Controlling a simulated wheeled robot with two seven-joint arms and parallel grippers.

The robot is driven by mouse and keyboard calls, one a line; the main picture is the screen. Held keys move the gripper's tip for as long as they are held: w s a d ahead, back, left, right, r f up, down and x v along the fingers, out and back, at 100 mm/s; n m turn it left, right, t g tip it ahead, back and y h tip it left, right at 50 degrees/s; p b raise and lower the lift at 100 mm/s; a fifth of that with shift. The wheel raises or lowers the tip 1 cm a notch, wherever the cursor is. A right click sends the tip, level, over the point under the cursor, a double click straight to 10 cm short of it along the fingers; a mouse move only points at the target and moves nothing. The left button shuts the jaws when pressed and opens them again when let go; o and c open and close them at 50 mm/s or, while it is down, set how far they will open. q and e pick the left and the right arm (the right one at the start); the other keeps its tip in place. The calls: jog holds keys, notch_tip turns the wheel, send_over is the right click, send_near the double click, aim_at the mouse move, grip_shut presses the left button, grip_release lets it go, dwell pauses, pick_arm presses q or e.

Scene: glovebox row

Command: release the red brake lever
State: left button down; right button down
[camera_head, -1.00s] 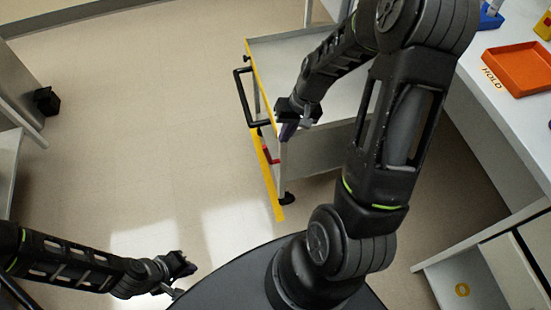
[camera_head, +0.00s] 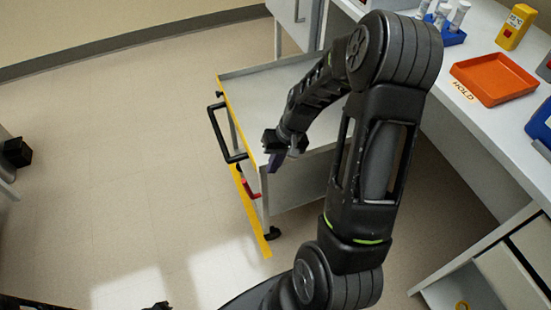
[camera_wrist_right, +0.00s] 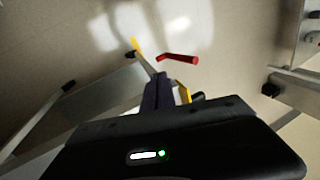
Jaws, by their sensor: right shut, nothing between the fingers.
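The red brake lever (camera_head: 251,189) is on the handle end of a grey cart (camera_head: 290,85), low beside its yellow-edged side. In the right wrist view the lever (camera_wrist_right: 180,58) appears as a red bar just beyond the fingertips, with a visible gap. My right gripper (camera_head: 275,164) is shut and empty, above and right of the lever in the head view. Its dark fingers (camera_wrist_right: 158,92) point toward the lever in the wrist view. Only a small tip of my left gripper (camera_head: 158,306) shows at the bottom edge; its jaws cannot be made out.
The cart's black handle (camera_head: 222,138) sticks out left. A bench on the right carries an orange tray (camera_head: 495,78), a blue rack (camera_head: 445,32) and a yellow device (camera_head: 515,27). The floor left of the cart is clear.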

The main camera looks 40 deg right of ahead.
jog(key=w+a+f, duration=0.2)
jog(key=a+f, duration=0.2)
jog(key=f, duration=0.1)
jog(key=shift+w+a+f, duration=0.25)
jog(key=shift+w+a, duration=0.1)
jog(key=shift+w, duration=0.05)
jog(key=shift+a, duration=0.1)
